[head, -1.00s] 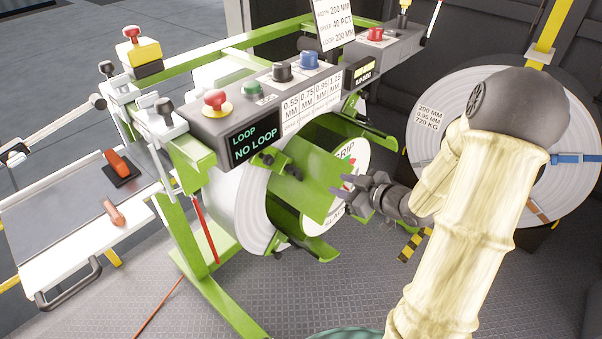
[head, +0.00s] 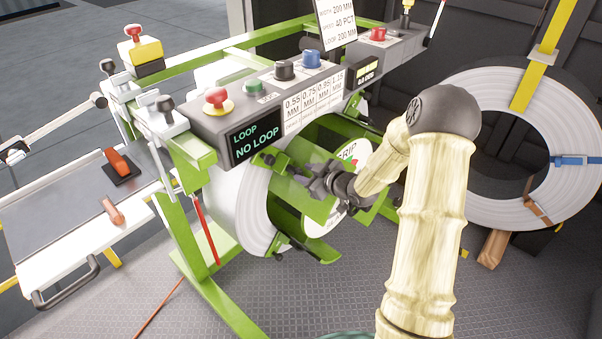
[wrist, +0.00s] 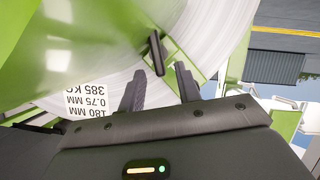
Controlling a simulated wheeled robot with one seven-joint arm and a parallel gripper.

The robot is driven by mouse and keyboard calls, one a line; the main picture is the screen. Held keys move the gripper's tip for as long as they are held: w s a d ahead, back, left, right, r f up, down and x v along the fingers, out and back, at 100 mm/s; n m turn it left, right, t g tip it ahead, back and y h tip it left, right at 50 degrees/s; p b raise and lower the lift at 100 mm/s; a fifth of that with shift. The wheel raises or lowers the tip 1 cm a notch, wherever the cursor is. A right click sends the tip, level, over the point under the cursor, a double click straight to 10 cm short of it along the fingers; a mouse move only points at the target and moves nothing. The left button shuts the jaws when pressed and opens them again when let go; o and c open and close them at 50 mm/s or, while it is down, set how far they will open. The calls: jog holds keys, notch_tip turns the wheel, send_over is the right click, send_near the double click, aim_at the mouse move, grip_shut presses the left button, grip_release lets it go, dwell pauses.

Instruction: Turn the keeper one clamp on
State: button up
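The green decoiler holds a white strip coil (head: 235,210), with green keeper arms around its face. The upper keeper has a dark clamp handle (head: 269,160). In the wrist view a short black handle (wrist: 156,53) stands on a green keeper bar (wrist: 183,60) against the coil's edge. My gripper (head: 308,174) is in front of the drum, close to the upper keeper. In the wrist view my gripper (wrist: 161,80) is open and empty, and the handle lies just beyond and between its fingertips. I cannot tell whether they touch. My gripper hides part of the drum's face.
A control box with a "NO LOOP" display (head: 257,140) and several buttons sits just above the keeper. A lower keeper (head: 318,250) sticks out below my gripper. A second coil (head: 480,95) stands at the right. The floor (head: 330,300) in front is clear.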

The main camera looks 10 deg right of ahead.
jog(key=shift+x, duration=0.9)
jog(key=shift+a, duration=0.1)
grip_shut()
jog(key=shift+r, duration=0.1)
